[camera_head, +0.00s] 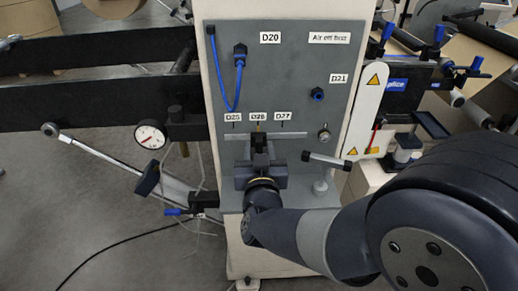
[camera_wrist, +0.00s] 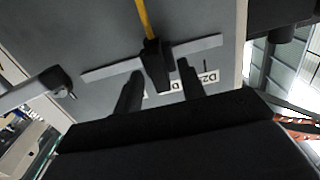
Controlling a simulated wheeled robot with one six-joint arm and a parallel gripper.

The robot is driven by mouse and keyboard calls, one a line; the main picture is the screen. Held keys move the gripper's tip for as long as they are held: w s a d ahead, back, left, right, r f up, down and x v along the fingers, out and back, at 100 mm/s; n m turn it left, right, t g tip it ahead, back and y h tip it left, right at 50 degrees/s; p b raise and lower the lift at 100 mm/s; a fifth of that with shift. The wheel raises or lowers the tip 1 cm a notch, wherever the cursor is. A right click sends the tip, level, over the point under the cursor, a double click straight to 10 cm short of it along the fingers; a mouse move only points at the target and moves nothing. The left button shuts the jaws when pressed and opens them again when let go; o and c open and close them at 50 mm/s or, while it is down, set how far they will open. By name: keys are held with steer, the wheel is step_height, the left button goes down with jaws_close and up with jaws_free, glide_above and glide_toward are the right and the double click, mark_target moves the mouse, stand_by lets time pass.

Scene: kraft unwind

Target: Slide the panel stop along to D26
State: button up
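The panel stop (camera_wrist: 155,66) is a dark block on a pale horizontal rail (camera_wrist: 103,70), with a yellow strip beside it in the wrist view. In the head view the rail (camera_head: 290,135) runs below the labels D25 (camera_head: 233,117), D26 (camera_head: 258,117) and D27 (camera_head: 283,117). A small yellow piece shows just under D26; my gripper (camera_head: 259,144) hides most of the stop there. In the wrist view my gripper's fingers (camera_wrist: 158,80) are apart, one on each side of the stop. Narrow gaps seem to show; I cannot tell if either finger touches it.
The grey panel (camera_head: 290,80) also carries a blue cable (camera_head: 236,80), a blue fitting (camera_head: 317,95) and a metal knob (camera_head: 324,134). A grey lever (camera_head: 326,160) juts out right of my gripper. A dial gauge (camera_head: 151,134) stands left of the panel.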

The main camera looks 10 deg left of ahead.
steer(key=v, duration=1)
steer(key=shift+s, duration=0.2)
steer(key=x, duration=1.1)
steer(key=shift+a, duration=0.15)
steer(key=shift+s+a, duration=0.1)
